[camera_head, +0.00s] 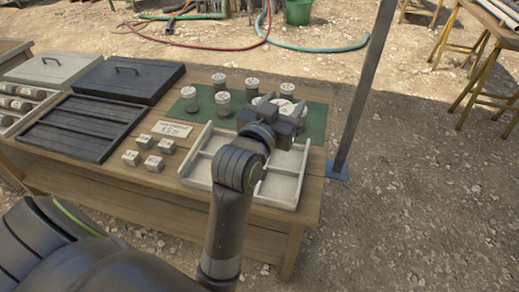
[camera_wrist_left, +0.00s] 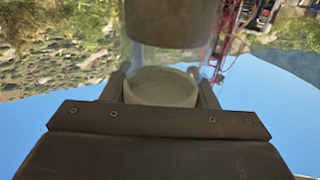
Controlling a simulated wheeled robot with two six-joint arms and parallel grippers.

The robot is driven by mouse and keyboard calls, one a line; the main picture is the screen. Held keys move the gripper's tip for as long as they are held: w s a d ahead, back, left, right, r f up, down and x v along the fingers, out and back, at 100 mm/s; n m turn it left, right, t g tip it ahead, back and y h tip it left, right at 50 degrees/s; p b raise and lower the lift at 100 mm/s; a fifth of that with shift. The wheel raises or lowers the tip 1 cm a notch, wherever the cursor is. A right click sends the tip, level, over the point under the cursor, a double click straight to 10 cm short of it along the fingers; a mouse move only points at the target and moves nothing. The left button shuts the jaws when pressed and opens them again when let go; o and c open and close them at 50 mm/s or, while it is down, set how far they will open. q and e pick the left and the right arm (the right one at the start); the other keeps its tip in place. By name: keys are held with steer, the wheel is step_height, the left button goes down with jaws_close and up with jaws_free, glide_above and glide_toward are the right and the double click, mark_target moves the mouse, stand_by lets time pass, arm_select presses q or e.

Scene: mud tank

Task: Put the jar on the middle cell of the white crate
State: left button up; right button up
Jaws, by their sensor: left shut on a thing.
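My left gripper (camera_head: 282,103) is shut on a jar with a pale round lid. In the left wrist view the jar's lid (camera_wrist_left: 160,87) sits between the two fingers, with clear glass and brown contents (camera_wrist_left: 172,22) beyond it. In the head view my wrist and gripper hide most of this jar. The white crate (camera_head: 196,166) is a shallow divided tray at the table's right front. My left forearm crosses it and hides part of its middle and its dividers. The gripper is over the crate's far side, near the green mat. My right gripper is out of view.
Several other lidded jars (camera_head: 222,104) stand on the green mat (camera_head: 316,120). Several small blocks (camera_head: 131,158) and a white label card (camera_head: 172,129) lie left of the crate. A dark ribbed tray (camera_head: 75,126) is further left. A grey post (camera_head: 362,90) rises beside the table's right edge.

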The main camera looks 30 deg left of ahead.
arm_select(q)
steer(key=w+a+f+n+g+y, duration=0.1)
steer(key=a+f+n+g+y, duration=0.3)
steer(key=a+f+n+y, duration=0.3)
steer(key=a+f+y, duration=0.4)
steer(key=a+f, duration=0.2)
steer(key=f, duration=0.1)
steer(key=shift+w+a+f+n+b, duration=0.2)
steer(key=shift+w+f+n+b, duration=0.1)
steer(key=shift+w+n+b, duration=0.1)
steer(key=shift+f+b, duration=0.85)
steer(key=shift+f, duration=4)
